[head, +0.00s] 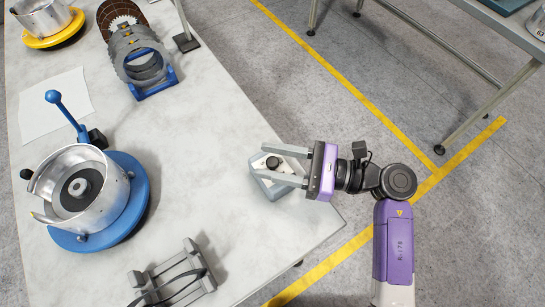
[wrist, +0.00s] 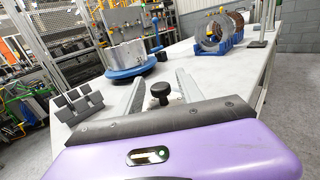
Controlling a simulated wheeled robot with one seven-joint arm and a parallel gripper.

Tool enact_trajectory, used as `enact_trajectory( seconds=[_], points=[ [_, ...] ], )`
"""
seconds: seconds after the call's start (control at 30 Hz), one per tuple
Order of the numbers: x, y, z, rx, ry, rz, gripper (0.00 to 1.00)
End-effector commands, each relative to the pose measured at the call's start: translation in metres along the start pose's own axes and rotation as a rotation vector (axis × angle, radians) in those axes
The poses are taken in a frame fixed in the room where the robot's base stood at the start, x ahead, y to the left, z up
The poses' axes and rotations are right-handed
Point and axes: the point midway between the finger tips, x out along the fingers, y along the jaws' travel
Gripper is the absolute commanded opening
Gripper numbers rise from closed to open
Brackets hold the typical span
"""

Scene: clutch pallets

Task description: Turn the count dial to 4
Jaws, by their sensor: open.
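The count dial is a small black knob (head: 272,163) on a pale grey-blue box (head: 270,187) near the table's right edge. The knob also shows in the wrist view (wrist: 160,90), standing up between my gripper's fingers. My gripper (head: 268,167) is open, with one grey finger on each side of the knob. In the wrist view its fingers (wrist: 158,92) reach forward past the purple palm. I cannot tell whether either finger touches the knob. The dial's markings and its setting are too small to read, and the palm hides part of the box.
On the white table (head: 205,130) stand a metal drum on a blue round base (head: 125,215), a blue rack of grey rings (head: 155,86) and a grey slotted stand (head: 188,274). A blue-knobbed lever (head: 66,115) rises behind the drum. The tabletop left of the box is clear.

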Motion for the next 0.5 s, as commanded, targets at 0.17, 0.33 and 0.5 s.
enact_trajectory(
  seconds=[0.17, 0.33, 0.5],
  points=[
    [-0.0002, 0.0000, 0.0000, 0.000, 0.000, 0.000, 0.23],
    [-0.0003, 0.0000, 0.0000, 0.001, 0.000, 0.000, 0.00],
    [-0.0004, 0.0002, -0.0001, 0.001, 0.000, -0.005, 0.00]
  ],
)
